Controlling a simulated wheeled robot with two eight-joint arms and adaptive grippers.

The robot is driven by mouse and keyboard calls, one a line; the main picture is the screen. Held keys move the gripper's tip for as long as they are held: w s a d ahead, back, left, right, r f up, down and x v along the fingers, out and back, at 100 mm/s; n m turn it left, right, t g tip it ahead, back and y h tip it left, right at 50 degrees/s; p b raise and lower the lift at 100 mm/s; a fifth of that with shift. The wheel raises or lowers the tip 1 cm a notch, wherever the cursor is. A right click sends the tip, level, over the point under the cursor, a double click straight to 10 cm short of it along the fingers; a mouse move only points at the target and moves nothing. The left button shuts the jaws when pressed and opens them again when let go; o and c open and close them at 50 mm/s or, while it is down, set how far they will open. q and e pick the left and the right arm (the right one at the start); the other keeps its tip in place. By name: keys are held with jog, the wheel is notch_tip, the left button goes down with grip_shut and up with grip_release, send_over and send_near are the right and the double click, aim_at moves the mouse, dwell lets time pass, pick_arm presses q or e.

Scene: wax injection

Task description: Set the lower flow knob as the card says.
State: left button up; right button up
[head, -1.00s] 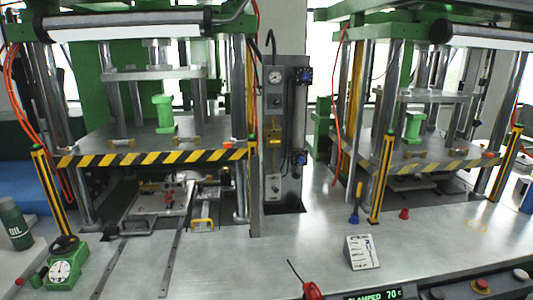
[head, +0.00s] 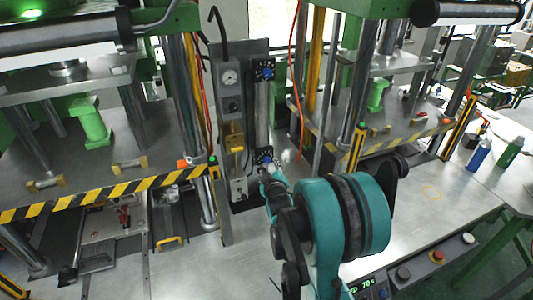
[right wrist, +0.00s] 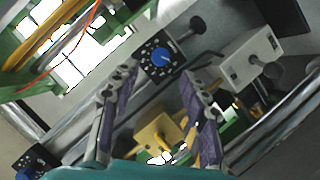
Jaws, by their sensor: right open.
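The lower flow knob (head: 264,157) is blue on a dark dial plate, low on the grey post's right side. In the right wrist view the lower knob (right wrist: 161,57) shows with white marks around it, just beyond and between my fingertips. My right gripper (right wrist: 160,82) is open and empty, its two fingers apart. In the head view the right gripper (head: 270,178) is small and partly hidden by my teal arm, close below the lower knob. The upper flow knob (head: 265,71) is also blue. The card is not visible now. My left gripper is out of view.
Presses with striped edges (head: 130,187) stand on both sides. Bottles (head: 479,156) stand at the right.

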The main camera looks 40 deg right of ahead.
aim_at(267, 161)
jog(key=x, duration=0.6)
jog(key=shift+w+d+f, duration=0.15)
jog(key=shift+w+f, duration=0.05)
jog(key=shift+w, duration=0.05)
grip_shut()
